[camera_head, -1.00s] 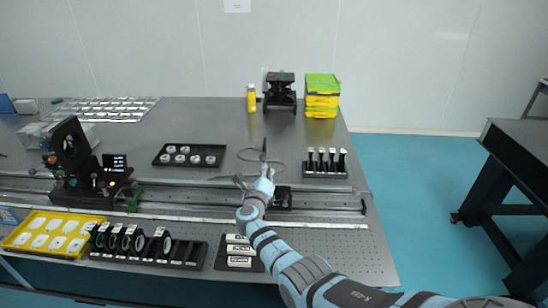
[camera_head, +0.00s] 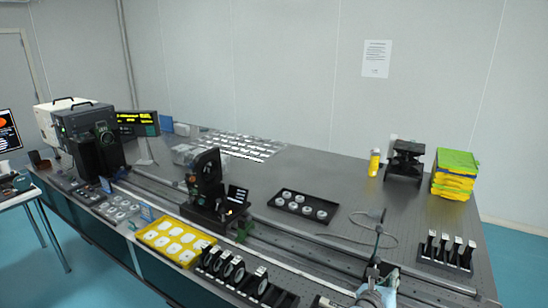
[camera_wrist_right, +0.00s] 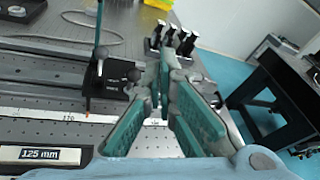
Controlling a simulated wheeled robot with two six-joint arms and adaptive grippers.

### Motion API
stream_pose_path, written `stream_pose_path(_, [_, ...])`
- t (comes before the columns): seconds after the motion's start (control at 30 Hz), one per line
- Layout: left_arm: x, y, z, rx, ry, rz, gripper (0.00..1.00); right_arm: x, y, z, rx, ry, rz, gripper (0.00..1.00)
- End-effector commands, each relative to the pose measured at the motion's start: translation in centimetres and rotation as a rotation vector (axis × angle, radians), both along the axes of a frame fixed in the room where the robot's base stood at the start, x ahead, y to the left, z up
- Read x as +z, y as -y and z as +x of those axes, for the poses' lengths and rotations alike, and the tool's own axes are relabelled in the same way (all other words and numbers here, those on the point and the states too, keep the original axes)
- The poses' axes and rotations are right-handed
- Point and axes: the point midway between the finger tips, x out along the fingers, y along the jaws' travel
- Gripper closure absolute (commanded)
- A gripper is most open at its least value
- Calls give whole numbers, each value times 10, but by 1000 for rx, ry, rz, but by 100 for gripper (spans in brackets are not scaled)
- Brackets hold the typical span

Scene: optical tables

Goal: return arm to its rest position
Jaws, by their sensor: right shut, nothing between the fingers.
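My right gripper (camera_head: 374,272) shows at the bottom edge of the head view, over the rail at the table's front right. Only its end and a short part of my blue-grey arm show there. In the right wrist view its two green-padded fingers (camera_wrist_right: 170,76) converge at the tips, shut with nothing between them. A thin upright post on a black carrier (camera_wrist_right: 106,79) stands on the rail just left of the fingers. My left gripper is in neither view.
The optical table (camera_head: 330,165) holds a tray of white round parts (camera_head: 304,206), a rack of black-and-white pieces (camera_head: 446,252), a yellow bottle (camera_head: 374,162), a black stand (camera_head: 405,160) and yellow-green boxes (camera_head: 455,174). A dark table (camera_wrist_right: 284,95) stands beyond a blue floor gap.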

Motion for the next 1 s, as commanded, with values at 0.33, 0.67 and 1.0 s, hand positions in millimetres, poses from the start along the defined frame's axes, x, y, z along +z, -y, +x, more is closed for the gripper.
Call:
stream_pose_path(0.33, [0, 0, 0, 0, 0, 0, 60, -108, -17, -230, -904, 882, 1326, 100])
stream_pose_path(0.67, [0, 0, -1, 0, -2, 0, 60, -97, -99, -347, -1618, 1103, 1763, 100])
stream_pose_path(1.0, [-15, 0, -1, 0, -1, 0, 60, -191, -112, -363, -1850, 1119, 1744, 100])
